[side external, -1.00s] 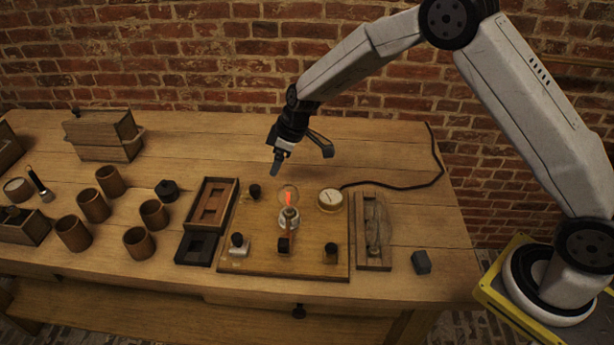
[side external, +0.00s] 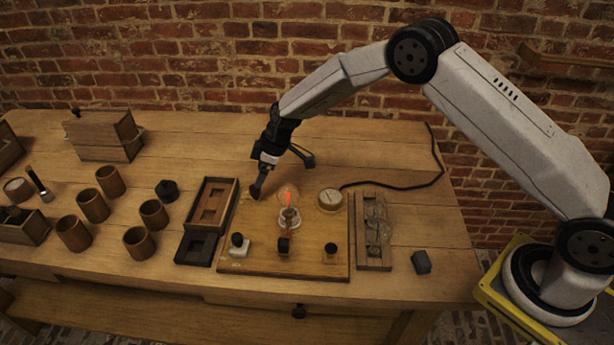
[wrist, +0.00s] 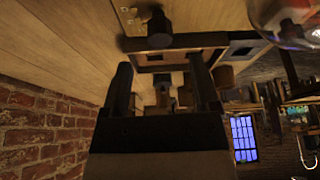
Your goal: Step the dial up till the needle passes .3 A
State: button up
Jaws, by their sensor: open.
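A wooden board (side external: 265,262) carries a round meter (side external: 330,200) with a pale face; its needle reading is too small to tell. A bulb (side external: 288,197) at the board's middle glows orange-red. A dark knob (wrist: 158,27) lies just beyond my fingertips in the wrist view.
More knobs stand along the board's front: left (side external: 238,241), middle (side external: 283,245), right (side external: 330,249). A wooden tray (side external: 230,185) is close left of my gripper. Several brown jars (side external: 138,243) stand further left.

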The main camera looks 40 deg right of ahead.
aim_at(255, 193)
jog(key=shift+x, duration=2.6)
grip_shut()
jog(key=shift+m+h, duration=0.3)
jog(key=shift+m, duration=0.5)
grip_release()
